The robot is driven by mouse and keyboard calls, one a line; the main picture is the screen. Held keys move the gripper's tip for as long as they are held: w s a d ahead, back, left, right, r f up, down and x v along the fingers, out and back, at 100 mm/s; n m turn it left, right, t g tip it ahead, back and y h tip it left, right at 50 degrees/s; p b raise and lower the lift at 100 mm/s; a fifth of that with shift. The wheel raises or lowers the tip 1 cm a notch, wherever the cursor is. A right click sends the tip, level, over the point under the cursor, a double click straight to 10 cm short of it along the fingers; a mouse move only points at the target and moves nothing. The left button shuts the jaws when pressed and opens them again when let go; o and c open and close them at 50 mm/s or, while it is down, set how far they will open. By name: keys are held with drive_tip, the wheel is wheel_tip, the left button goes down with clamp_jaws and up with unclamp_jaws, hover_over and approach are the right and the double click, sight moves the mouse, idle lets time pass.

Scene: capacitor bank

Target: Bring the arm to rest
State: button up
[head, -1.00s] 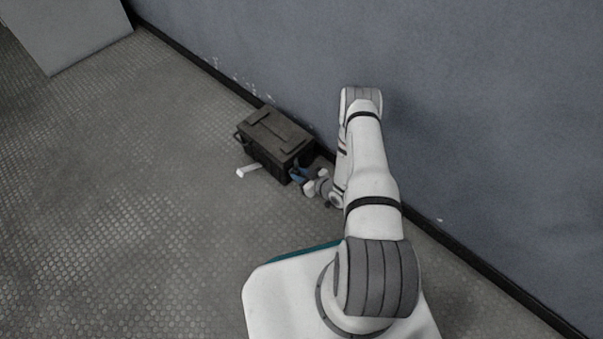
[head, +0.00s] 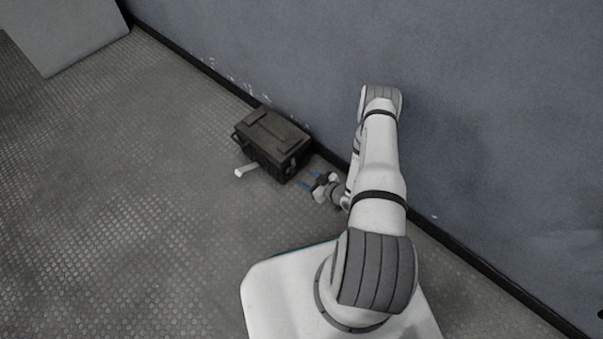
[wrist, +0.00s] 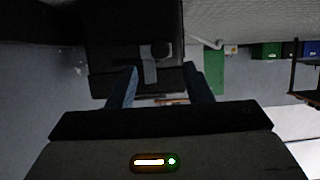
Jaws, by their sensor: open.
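My arm reaches forward from my base along the wall in the head view, with its elbow high and the wrist low. My gripper (head: 310,181) is open, its two blue fingers pointing at the near end of a dark box, with a small gap between them and the box. In the wrist view my gripper (wrist: 163,88) shows its two fingers spread with nothing held between them. The dark box (wrist: 120,50) fills the upper middle there, with a grey latch (wrist: 149,68) on its end face.
The dark lidded box (head: 272,135) stands on the floor by the wall (head: 480,120). A white handle-like piece (head: 246,170) sticks out at its left side. The patterned floor (head: 130,220) to the left is clear. A grey panel (head: 70,30) stands at the far left.

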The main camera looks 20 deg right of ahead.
drive_tip(key=shift+s+d+r, duration=0.25)
drive_tip(key=shift+s+d, duration=0.1)
drive_tip(key=shift+s, duration=0.25)
